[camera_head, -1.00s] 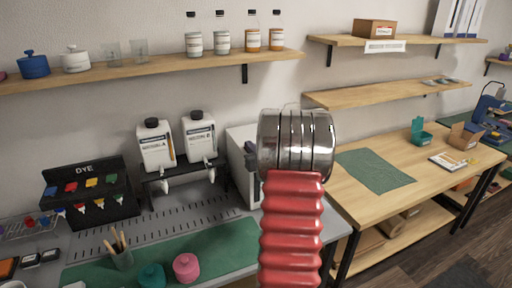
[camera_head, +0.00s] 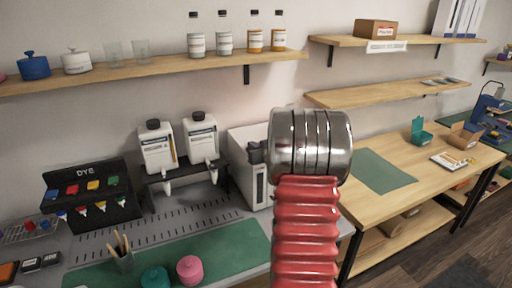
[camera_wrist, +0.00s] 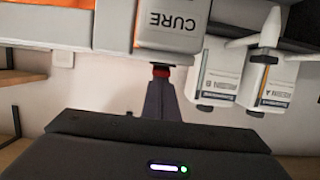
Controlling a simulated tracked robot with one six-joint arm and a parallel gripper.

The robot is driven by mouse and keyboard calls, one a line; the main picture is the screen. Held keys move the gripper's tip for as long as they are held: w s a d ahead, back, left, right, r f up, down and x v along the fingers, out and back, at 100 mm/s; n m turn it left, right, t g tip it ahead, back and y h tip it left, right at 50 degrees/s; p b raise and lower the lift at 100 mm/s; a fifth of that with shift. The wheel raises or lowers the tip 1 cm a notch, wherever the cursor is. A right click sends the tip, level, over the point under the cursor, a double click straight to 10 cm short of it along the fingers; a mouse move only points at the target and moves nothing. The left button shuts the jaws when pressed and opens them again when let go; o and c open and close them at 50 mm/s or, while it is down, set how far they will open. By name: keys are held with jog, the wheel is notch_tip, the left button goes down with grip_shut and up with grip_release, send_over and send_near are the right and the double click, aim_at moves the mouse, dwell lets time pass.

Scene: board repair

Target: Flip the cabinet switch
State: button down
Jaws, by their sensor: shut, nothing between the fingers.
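The white cabinet (camera_head: 246,135) stands at the back of the left bench, partly hidden by my arm. A small red part (camera_wrist: 161,70), perhaps the switch, shows just below that block. My gripper (camera_wrist: 160,80) is shut and empty. Its dark fingers point up the picture to the red part; I cannot tell whether they touch it. In the head view my arm's silver cuff and red sleeve hide most of the gripper.
Two white bottles (camera_head: 158,146) stand on a black stand left of the cabinet. A black DYE rack (camera_head: 86,190) is farther left. A shelf (camera_head: 160,68) with jars and bottles runs above. A wooden table (camera_head: 440,178) with a green mat is to the right.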

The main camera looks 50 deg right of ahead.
jog(key=shift+a+f, duration=0.1)
jog(key=shift+f, duration=0.15)
jog(key=shift+w+r, duration=0.15)
jog(key=shift+r, duration=0.1)
jog(key=r, duration=0.3)
jog(key=shift+w+r, duration=0.25)
jog(key=shift+w, duration=0.1)
jog(key=r+v, duration=0.2)
jog(key=v, duration=0.8)
jog(key=shift+w+d, duration=0.25)
jog(key=shift+d, duration=0.15)
jog(key=shift+r, duration=0.15)
